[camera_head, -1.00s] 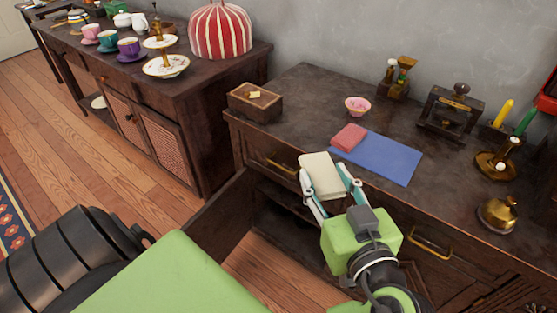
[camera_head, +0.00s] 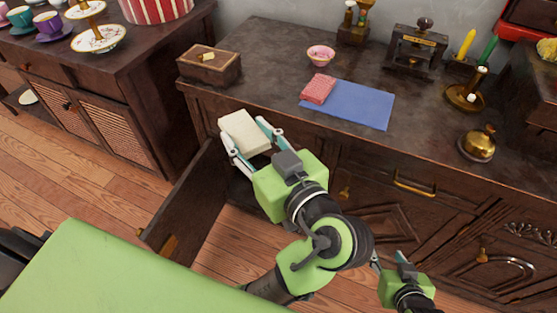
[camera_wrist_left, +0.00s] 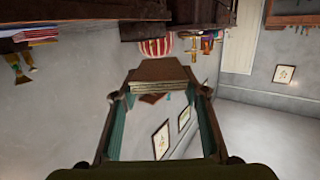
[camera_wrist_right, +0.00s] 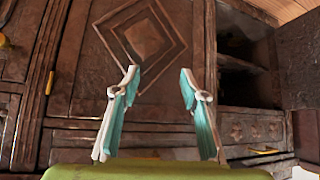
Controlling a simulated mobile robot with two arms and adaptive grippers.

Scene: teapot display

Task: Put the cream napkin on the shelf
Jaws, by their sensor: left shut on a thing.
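The cream napkin (camera_head: 245,132) is a folded, flat block held between the fingertips of my left gripper (camera_head: 252,140), in front of the dark cabinet's left end. It also shows in the left wrist view (camera_wrist_left: 160,72), clamped between the fingers. Below it, a panel (camera_head: 185,200) stands open from the cabinet. The right wrist view shows a dark open compartment (camera_wrist_right: 245,80) with a board across it; I cannot tell whether this is the shelf. My right gripper (camera_wrist_right: 160,78) is open and empty, facing the cabinet front; in the head view it is low at right.
On the cabinet top are a wooden box (camera_head: 208,66), a pink bowl (camera_head: 320,55), a red folded cloth (camera_head: 318,89), a blue cloth (camera_head: 360,104), a brass bell (camera_head: 478,143) and candles. A sideboard (camera_head: 95,95) stands at left.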

